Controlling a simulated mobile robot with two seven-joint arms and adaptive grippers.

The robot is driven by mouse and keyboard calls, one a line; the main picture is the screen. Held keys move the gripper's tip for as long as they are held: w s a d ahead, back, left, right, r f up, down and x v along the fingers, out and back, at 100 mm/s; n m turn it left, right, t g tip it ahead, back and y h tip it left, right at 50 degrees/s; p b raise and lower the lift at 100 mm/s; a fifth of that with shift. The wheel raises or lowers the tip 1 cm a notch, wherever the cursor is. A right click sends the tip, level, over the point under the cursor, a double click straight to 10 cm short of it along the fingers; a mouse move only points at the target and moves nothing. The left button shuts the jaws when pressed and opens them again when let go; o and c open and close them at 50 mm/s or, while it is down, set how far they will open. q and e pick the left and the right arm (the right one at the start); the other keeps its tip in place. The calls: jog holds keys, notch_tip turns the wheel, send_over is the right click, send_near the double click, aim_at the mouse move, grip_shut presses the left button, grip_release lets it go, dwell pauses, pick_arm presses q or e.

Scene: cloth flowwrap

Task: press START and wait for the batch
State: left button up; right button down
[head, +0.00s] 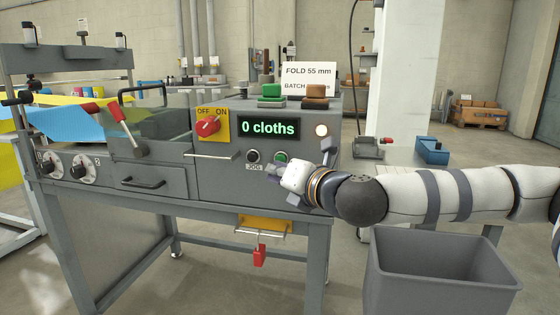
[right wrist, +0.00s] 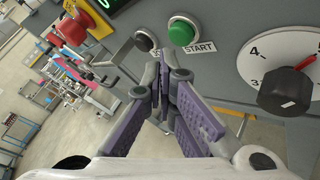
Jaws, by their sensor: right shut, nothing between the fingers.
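The grey machine's front panel (head: 225,175) carries a green START button (head: 281,157), which also shows with its white label in the right wrist view (right wrist: 183,30). A black JOG button (head: 253,156) sits left of it. The display (head: 268,127) reads "0 cloths". My right gripper (head: 273,170) is shut and empty close to the panel; in the right wrist view its purple fingers (right wrist: 163,75) point toward START, with the button uncovered beyond the tips. I cannot tell contact from the head view. My left gripper is out of view.
A red OFF/ON switch (head: 207,126) on a yellow plate is left of the display. A pale lamp (head: 321,130) sits at the panel's right. A card (head: 308,77) reads "FOLD 55 mm", its batch line partly hidden. A grey bin (head: 440,245) stands below my right arm.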

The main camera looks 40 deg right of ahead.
jog(key=shift+w+d, duration=0.3)
jog(key=shift+d, duration=0.05)
